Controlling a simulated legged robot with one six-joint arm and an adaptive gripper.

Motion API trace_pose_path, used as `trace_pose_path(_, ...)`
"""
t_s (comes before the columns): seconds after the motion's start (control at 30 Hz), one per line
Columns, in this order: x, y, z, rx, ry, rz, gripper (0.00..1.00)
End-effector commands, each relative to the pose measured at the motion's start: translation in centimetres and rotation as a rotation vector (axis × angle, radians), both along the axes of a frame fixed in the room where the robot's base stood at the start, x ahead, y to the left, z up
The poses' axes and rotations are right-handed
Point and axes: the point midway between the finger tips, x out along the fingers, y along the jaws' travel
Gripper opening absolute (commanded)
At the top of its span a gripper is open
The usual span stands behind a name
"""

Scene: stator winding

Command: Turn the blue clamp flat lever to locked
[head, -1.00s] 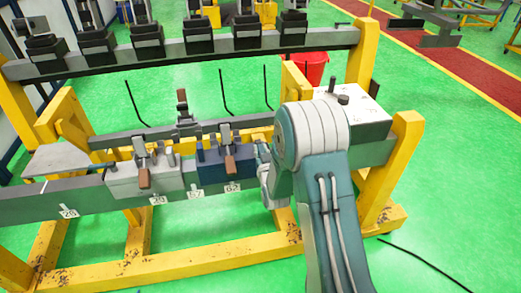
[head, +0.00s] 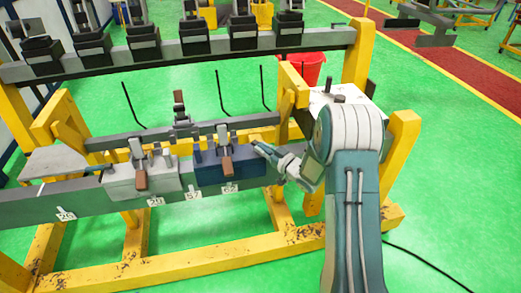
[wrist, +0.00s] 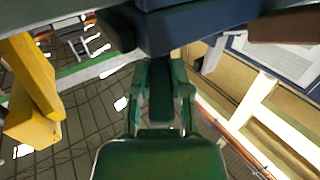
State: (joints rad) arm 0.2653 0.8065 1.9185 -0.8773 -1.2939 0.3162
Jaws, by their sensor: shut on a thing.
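The blue clamp (head: 243,165) sits on the grey rail, with a brown-gripped handle (head: 227,166) hanging over its front face. My gripper (head: 262,148) reaches in from the right and meets the clamp's right end. In the wrist view my gripper's green fingers (wrist: 160,66) point up at the clamp's blue body (wrist: 210,25), with the brown grip (wrist: 285,27) at upper right. The jaws are shut on a part at the clamp's right end, apparently the flat lever; the contact is mostly hidden, and the lever's exact angle cannot be told.
A similar white clamp (head: 125,181) stands left of the blue one on the rail. A yellow frame post (head: 402,150) and a white-topped block stand at the right, close to my arm. A red bucket (head: 305,68) is behind.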

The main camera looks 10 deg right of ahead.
Motion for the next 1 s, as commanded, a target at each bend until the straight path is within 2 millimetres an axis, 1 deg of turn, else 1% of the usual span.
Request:
trace_pose_path(0.03, 0.3, -0.4, 0.0, -0.001, -0.003, 0.038, 0.0)
trace_pose_path(0.1, 0.4, -0.6, 0.0, -0.002, -0.004, 0.102, 0.0)
trace_pose_path(0.5, 1.2, -1.2, 0.0, 0.0, -0.001, 0.436, 0.0)
trace_pose_path(0.73, 1.4, -1.3, 0.1, -0.001, -0.003, 0.553, 0.0)
trace_pose_path(1.0, 1.5, -1.3, 0.1, 0.0, -0.002, 0.611, 0.0)
